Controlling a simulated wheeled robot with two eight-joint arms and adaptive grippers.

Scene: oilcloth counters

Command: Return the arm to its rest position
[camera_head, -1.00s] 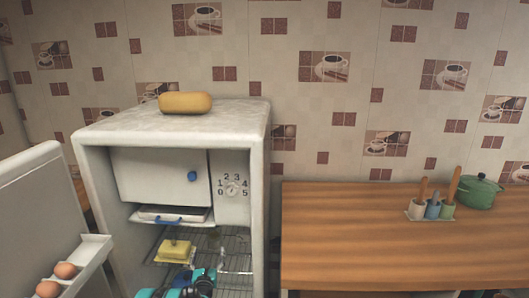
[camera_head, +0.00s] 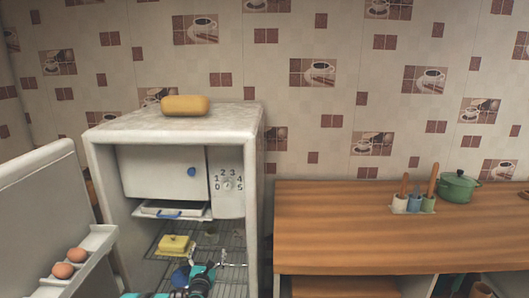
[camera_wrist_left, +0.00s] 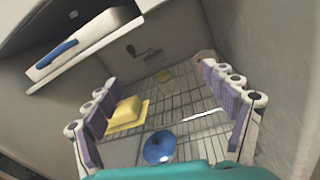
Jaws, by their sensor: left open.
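My left gripper (camera_head: 203,272) reaches into the open fridge (camera_head: 254,200) from below in the head view. In the left wrist view my left gripper (camera_wrist_left: 165,108) has its two padded fingers wide apart, with nothing held between them. A round blue item (camera_wrist_left: 158,148) sits on the wire rack just in front of the gripper; it also shows beside the gripper in the head view (camera_head: 180,276). A yellow butter dish (camera_wrist_left: 128,112) stands on the same rack, near the left finger. My right gripper is not in view.
The fridge door (camera_head: 40,215) stands open at left with eggs (camera_head: 70,262) in its shelf. A white tray with a blue handle (camera_wrist_left: 80,45) hangs above the rack. A bread loaf (camera_head: 185,105) lies on top. The wooden counter (camera_head: 370,230) at right is mostly clear.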

